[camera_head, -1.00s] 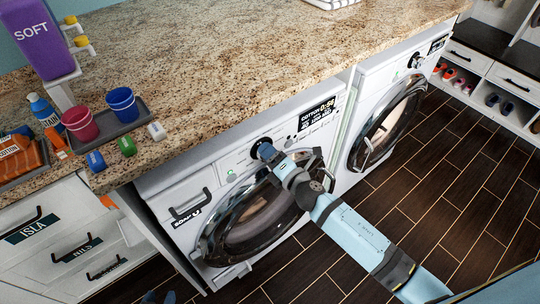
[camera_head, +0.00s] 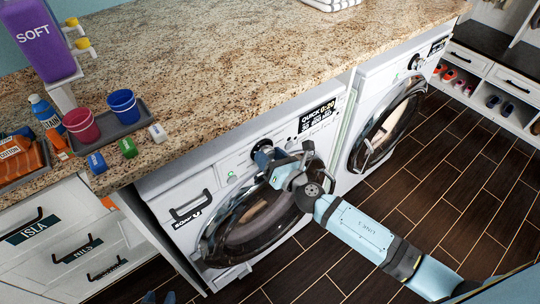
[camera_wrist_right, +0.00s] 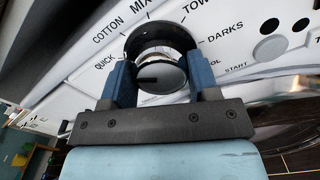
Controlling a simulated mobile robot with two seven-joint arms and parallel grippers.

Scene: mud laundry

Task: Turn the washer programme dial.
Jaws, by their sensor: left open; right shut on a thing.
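The front-left washer (camera_head: 165,180) has a round programme dial (camera_wrist_right: 160,72) ringed by printed names, with QUICK, COTTON, MIX and DARKS readable in the right wrist view. My right gripper (camera_wrist_right: 158,85) has its two blue fingers on opposite sides of the dial, shut on it. The dial's dark pointer mark points left, towards QUICK. The washer display (camera_head: 318,114) reads QUICK 0:20. My left gripper (camera_head: 160,297) shows only as blue fingertips at the bottom edge, apart and empty.
The washer's round door (camera_head: 235,235) is closed below the dial. A second machine (camera_head: 385,120) stands to the right. The granite counter (camera_head: 230,70) overhangs above, with a tray (camera_head: 125,127), cups and a purple SOFT dispenser (camera_head: 38,40). The floor is open.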

